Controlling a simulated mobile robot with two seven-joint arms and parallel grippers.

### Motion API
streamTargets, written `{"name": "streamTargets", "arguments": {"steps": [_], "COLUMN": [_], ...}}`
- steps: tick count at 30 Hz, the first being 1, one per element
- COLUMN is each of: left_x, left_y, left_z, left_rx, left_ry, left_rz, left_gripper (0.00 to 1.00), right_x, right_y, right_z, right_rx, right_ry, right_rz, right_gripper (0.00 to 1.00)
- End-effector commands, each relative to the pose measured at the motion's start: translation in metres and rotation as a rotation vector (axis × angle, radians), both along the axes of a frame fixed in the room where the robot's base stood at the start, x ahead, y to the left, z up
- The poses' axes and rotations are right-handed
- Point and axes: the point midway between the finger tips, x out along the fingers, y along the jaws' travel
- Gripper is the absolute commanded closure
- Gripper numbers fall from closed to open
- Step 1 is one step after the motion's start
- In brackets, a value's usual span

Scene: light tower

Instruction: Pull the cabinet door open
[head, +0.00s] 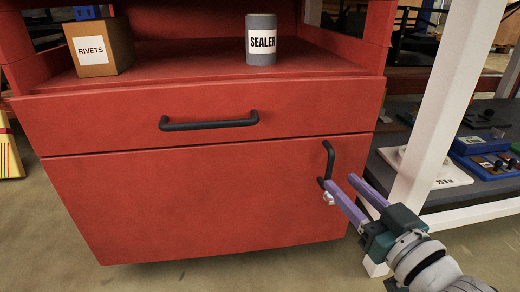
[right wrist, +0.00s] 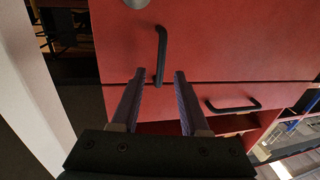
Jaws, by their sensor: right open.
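The red cabinet door (head: 190,205) is the large lower panel in the head view and looks shut. Its black upright handle (head: 328,160) is near the door's right edge; it also shows in the right wrist view (right wrist: 162,55). My right gripper (head: 340,181) is open, with its purple fingers pointing at the handle's lower part. In the right wrist view, part of the handle shows between the fingertips (right wrist: 160,73). I cannot tell how deep the handle sits between them, and no grip shows. My left gripper is not in view.
A red drawer with a black bar handle (head: 208,122) is above the door. On the shelf stand a rivets box (head: 100,48) and a sealer can (head: 261,42). A white post (head: 445,95) and a bench with parts (head: 485,150) are close on the right.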

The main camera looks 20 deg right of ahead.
Motion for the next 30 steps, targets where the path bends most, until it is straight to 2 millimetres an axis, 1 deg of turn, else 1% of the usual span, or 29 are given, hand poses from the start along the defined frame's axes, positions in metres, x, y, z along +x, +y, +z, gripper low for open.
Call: {"name": "streamTargets", "arguments": {"steps": [1, 6, 11, 17, 20, 27, 30], "left_x": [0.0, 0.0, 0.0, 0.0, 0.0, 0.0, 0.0], "left_y": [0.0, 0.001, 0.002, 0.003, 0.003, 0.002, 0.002], "left_z": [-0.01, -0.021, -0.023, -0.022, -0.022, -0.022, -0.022], "left_rx": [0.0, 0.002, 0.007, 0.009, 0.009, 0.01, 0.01], "left_ry": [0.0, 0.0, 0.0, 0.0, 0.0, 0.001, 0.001], "left_rz": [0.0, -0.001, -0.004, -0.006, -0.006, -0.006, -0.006], "left_gripper": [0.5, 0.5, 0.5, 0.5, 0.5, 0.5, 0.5], "right_x": [0.01, 0.032, 0.039, 0.04, 0.04, 0.039, 0.039], "right_y": [0.0, -0.001, -0.001, -0.001, -0.001, -0.001, -0.001], "right_z": [-0.004, -0.003, -0.001, 0.0, 0.0, 0.0, 0.0], "right_rx": [0.0, 0.001, 0.001, 0.001, 0.001, 0.001, 0.001], "right_ry": [-0.004, -0.001, 0.001, 0.002, 0.001, 0.001, 0.001], "right_rz": [0.001, 0.001, 0.0, 0.0, 0.0, 0.0, 0.0], "right_gripper": [0.55, 0.55, 0.55, 0.55, 0.64, 0.91, 1.0]}}
